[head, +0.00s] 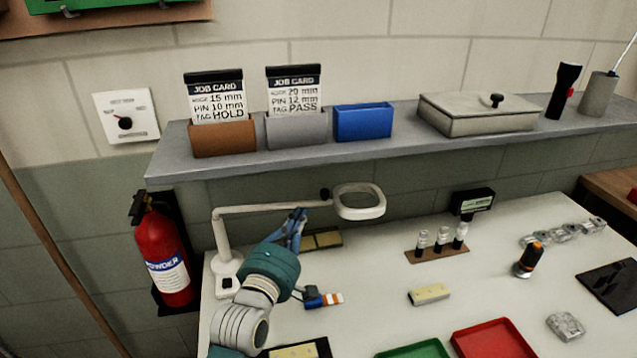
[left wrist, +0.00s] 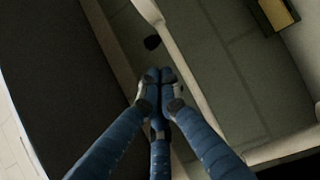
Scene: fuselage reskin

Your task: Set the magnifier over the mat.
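The white magnifier (head: 360,202) stands at the back left of the bench. Its jointed arm reaches right from an upright post, and the lens ring hangs over the back edge. My left gripper (head: 298,216) is at the magnifier's horizontal arm. My right gripper is out of view.
A blue and orange item (head: 323,300) lies near my left wrist. A brown pad (head: 437,255) with small bottles, a yellowish block (head: 429,294), a red tray (head: 493,340) and a green tray (head: 412,350) are on the bench. A grey shelf (head: 390,142) overhangs the back.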

